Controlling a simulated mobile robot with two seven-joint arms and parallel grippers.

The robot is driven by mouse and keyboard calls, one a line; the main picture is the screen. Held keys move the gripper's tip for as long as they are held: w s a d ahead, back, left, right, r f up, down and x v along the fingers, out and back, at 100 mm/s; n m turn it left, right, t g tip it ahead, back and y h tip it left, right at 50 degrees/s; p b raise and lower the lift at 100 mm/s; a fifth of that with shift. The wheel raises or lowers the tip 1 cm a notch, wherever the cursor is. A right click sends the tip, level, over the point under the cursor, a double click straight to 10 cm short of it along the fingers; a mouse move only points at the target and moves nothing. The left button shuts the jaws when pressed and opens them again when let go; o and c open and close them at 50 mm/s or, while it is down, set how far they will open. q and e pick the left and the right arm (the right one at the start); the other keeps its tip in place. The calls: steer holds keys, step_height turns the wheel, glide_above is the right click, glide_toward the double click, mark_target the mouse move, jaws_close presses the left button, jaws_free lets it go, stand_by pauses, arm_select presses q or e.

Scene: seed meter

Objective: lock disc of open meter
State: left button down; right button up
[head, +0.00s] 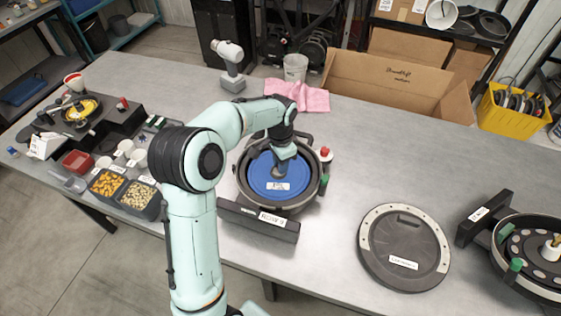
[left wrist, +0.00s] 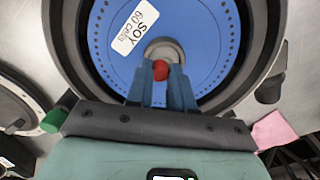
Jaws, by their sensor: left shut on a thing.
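The open meter (head: 243,187) is a round dark housing with its cover off. A blue seed disc (head: 262,187) lies inside it; its label reads "SOY 60 cells" in the left wrist view (left wrist: 112,65). My left gripper (head: 281,168) reaches down over the disc's middle. In the left wrist view its fingers (left wrist: 161,85) are shut on a small red knob (left wrist: 160,70) at the grey hub (left wrist: 164,48). The fingers hide part of the hub, so the lock's position cannot be told. My right gripper is not in view.
A round dark cover (head: 410,238) lies to the right. Another meter (head: 543,281) stands at the far right. Seed bins (head: 140,199) and cups are at left. A pink cloth (head: 300,95), a drill (head: 231,65) and a cardboard box (head: 375,85) are behind.

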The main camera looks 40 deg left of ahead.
arm_select(q)
steer(key=shift+m, duration=0.4)
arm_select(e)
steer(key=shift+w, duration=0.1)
arm_select(q)
steer(key=c, duration=1)
jaws_free()
step_height(320, 180, up, 14)
steer(key=p, duration=0.1)
steer(key=shift+f, duration=0.25)
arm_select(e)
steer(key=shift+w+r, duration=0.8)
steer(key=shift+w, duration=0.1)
